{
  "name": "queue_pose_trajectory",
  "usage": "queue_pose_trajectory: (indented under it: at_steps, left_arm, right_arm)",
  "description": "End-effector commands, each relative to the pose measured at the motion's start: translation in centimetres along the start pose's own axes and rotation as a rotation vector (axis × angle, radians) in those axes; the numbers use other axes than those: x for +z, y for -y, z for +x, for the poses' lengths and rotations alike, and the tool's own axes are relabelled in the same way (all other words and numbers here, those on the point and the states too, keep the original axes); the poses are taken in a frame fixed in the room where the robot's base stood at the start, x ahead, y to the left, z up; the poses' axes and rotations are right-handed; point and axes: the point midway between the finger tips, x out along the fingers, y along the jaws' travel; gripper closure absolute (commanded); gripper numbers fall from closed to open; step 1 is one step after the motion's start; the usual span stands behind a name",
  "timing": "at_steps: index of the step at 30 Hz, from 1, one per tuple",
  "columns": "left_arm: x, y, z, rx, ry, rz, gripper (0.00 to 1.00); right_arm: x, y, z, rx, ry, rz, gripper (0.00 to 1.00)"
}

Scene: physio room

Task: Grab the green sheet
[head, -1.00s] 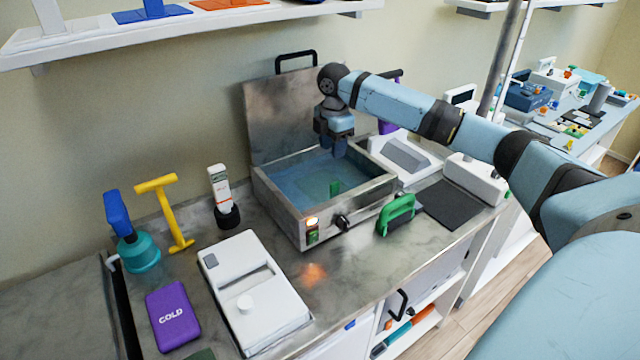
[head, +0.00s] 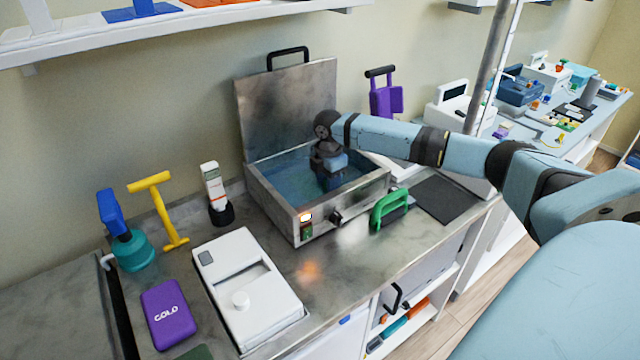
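My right gripper (head: 329,184) reaches down into the open metal water bath (head: 345,209), its fingers low at the blue water. The fingers overlap and the arm covers part of them, so I cannot tell whether they are open or shut. The small upright green piece that stood in the water is not visible now; the gripper is over that spot. My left gripper is out of view.
The bath's raised lid (head: 290,105) stands behind the gripper. A green-handled tool (head: 389,208) and a dark mat (head: 447,200) lie to the right. A white device (head: 247,285), a purple cold pack (head: 168,313) and a yellow T-shaped tool (head: 160,205) stand left.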

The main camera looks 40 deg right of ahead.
Motion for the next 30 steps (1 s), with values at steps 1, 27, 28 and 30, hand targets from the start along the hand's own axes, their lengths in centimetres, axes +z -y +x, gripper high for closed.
queue_pose_trajectory:
  at_steps: [1,27,28,30]
  left_arm:
    - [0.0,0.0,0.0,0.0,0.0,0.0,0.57]
    - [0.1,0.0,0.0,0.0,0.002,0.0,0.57]
    - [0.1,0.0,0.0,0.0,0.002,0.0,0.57]
    - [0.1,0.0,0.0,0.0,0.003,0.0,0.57]
  right_arm:
    - [0.0,0.0,0.0,0.0,0.0,0.0,0.61]
    - [0.1,-0.1,-2.1,0.003,0.0,0.0,1.0]
    - [0.1,-0.1,-2.6,0.003,0.001,0.0,1.0]
    - [0.0,-0.1,-4.0,0.005,0.0,-0.001,1.0]
